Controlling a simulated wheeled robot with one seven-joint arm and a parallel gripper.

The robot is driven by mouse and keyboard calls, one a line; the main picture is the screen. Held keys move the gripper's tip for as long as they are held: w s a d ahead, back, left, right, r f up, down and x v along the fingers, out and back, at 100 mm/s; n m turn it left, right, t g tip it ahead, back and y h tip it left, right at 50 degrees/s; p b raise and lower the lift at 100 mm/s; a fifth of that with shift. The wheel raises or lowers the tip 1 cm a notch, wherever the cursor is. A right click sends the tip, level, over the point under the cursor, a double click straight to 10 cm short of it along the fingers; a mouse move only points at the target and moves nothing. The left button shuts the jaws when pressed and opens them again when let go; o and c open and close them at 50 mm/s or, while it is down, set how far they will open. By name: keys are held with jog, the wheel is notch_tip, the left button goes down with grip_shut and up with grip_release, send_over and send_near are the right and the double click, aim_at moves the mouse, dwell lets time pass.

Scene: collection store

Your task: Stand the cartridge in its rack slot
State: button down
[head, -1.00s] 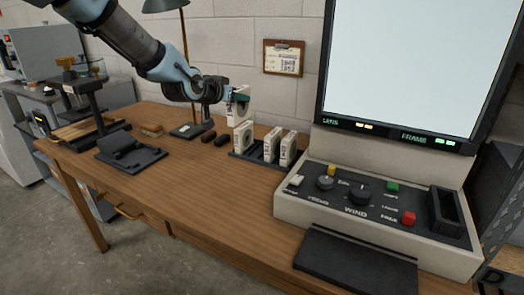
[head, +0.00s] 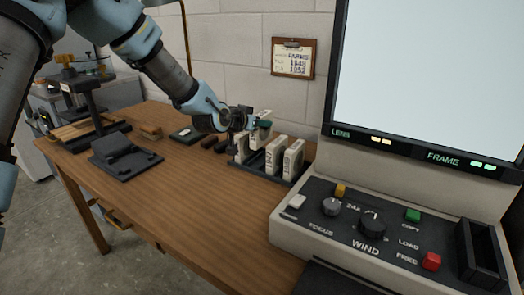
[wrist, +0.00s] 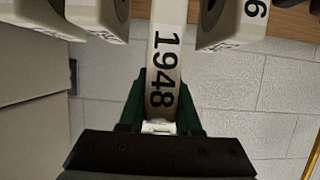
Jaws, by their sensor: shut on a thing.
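My gripper (head: 262,124), with green finger pads, is shut on a cream cartridge (head: 259,135) at the black rack (head: 258,174). In the wrist view, the held cartridge (wrist: 164,75) bears the number 1948 and sits between the green fingers. The head view shows it between one cartridge on the left (head: 241,148) and two on the right, the nearer being the middle cartridge (head: 273,156) and the other the right-hand cartridge (head: 294,159). Its lower end is hidden, so I cannot tell whether it touches the slot floor.
A reader console (head: 375,225) with knobs and a large screen (head: 430,75) stands close on the right. A black stand (head: 124,153) lies on the left of the wooden table (head: 190,195). A clipboard (head: 293,58) hangs on the wall. The table front is clear.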

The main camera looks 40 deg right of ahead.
aim_at(261, 142)
jog(key=shift+f+p, duration=0.45)
jog(key=shift+f, duration=2.95)
jog(key=shift+f, duration=0.2)
jog(key=c, duration=0.6)
grip_release()
jog(key=shift+r, duration=0.15)
jog(key=shift+a+r, duration=0.1)
jog(key=shift+a, duration=0.1)
jog(key=b+v, duration=0.1)
jog(key=v, duration=1)
jog(key=shift+a+b, duration=0.3)
jog(key=shift+b, duration=0.1)
